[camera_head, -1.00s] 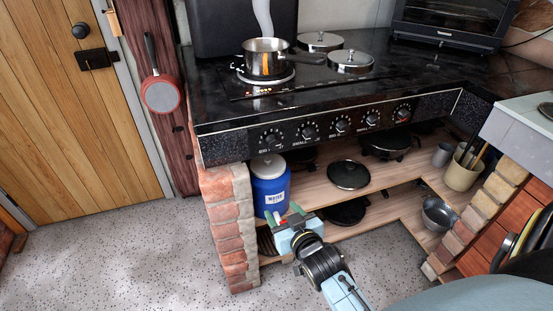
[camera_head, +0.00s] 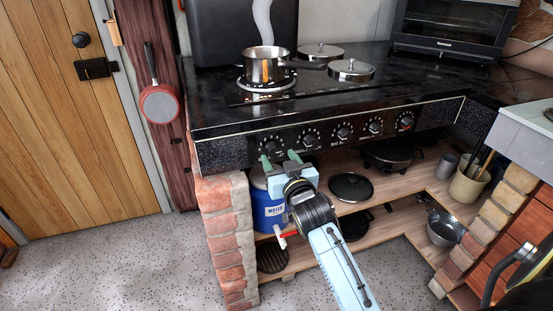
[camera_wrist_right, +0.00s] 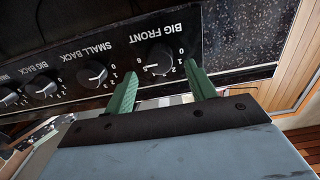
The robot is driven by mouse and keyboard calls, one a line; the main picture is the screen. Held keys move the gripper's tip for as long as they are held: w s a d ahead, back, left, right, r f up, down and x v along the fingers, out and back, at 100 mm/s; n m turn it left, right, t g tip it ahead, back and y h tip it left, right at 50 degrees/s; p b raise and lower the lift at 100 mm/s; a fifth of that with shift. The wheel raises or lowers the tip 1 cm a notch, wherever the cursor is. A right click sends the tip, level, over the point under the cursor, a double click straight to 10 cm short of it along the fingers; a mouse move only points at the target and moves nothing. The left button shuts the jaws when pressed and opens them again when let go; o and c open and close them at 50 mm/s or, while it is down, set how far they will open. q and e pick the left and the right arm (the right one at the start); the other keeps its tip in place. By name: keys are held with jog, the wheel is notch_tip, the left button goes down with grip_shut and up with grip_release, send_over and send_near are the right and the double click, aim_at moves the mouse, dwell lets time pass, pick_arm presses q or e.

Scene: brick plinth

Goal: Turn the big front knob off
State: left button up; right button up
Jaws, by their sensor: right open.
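The big front knob (camera_wrist_right: 160,60) is a dark round dial under the label BIG FRONT in the right wrist view. Its white pointer is turned away from the 0 mark. In the head view it is the leftmost knob (camera_head: 270,145) on the black stove panel. My right gripper (camera_head: 279,157) is open just below and in front of it. In the wrist view its two green fingers stand on either side of the knob, with a gap visible. Whether they touch it I cannot tell. My left gripper is not in view.
Other knobs, such as the small back knob (camera_wrist_right: 92,74), line the panel. A steaming pot (camera_head: 265,66) sits on a burner above. A blue container (camera_head: 268,212) stands on the shelf below, beside the brick pillar (camera_head: 223,240).

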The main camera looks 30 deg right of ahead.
aim_at(273, 150)
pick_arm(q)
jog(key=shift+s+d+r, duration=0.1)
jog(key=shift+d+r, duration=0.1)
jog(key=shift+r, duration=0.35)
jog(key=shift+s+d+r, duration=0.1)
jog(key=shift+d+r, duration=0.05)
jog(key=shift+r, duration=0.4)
pick_arm(e)
jog(key=shift+x, duration=1.35)
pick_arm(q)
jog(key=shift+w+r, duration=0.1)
pick_arm(e)
jog(key=c, duration=1)
